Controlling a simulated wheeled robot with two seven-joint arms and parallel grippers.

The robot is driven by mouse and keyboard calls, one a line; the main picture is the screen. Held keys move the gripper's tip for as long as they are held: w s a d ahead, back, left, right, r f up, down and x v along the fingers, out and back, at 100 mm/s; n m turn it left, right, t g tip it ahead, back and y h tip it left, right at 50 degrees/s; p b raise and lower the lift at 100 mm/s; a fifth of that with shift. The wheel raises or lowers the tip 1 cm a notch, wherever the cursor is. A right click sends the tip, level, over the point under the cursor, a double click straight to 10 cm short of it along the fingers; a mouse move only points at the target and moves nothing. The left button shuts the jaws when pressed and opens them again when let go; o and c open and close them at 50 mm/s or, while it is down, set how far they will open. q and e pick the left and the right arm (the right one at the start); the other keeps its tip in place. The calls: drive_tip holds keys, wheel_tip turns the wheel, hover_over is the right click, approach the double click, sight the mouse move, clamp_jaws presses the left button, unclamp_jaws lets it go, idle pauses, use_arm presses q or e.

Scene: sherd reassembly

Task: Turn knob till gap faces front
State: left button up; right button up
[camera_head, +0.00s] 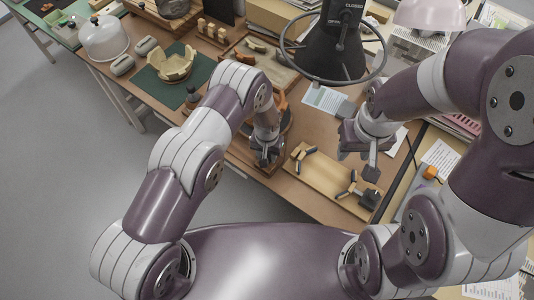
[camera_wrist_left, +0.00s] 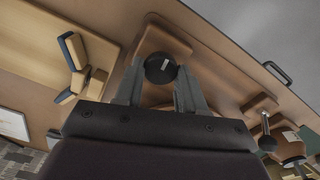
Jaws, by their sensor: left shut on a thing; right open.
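My left gripper (camera_head: 267,160) is low over the front part of the bench, and its arm hides much of what lies behind it. In the left wrist view a round black knob (camera_wrist_left: 161,69) with a pale mark sits between the two fingers (camera_wrist_left: 160,88), which are shut on it. The knob is by a wooden base piece (camera_wrist_left: 158,38). A reddish-brown thing (camera_head: 283,104) shows partly behind the left wrist; I cannot tell where its gap is. My right gripper (camera_head: 356,162) is open and empty above the bench, right of the left one.
A wooden board (camera_head: 325,185) with dark-tipped clamp pieces lies under and beside the right gripper. A cream broken bowl (camera_head: 176,66) stands on a green mat (camera_head: 150,86). A black lamp-like cone (camera_head: 330,52) with a ring stands behind. The bench's front edge is close.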

use_arm(q)
drive_tip(key=n+b, duration=0.2)
drive_tip(key=n, duration=0.1)
drive_tip(key=shift+f+b, duration=0.2)
drive_tip(key=shift+b, duration=0.2)
drive_tip(key=n+b, duration=0.2)
drive_tip(key=n, duration=0.2)
drive_tip(key=shift+a+n+b, duration=0.1)
drive_tip(key=shift+n+b, duration=0.2)
drive_tip(key=shift+b, duration=0.1)
drive_tip(key=n+b, duration=0.2)
drive_tip(key=n, duration=0.2)
drive_tip(key=shift+r+n, duration=0.1)
drive_tip(key=shift+n, duration=0.2)
drive_tip(key=shift+r+n+b, duration=0.1)
drive_tip(key=shift+n+b, duration=0.55)
drive_tip(key=shift+n, duration=1.45)
drive_tip(key=o, duration=1.1)
drive_tip(key=shift+a, duration=0.1)
drive_tip(key=shift+c, duration=0.2)
wheel_tip(320, 180, up, 13)
drive_tip(key=b, duration=0.1)
drive_tip(key=shift+b, duration=0.35)
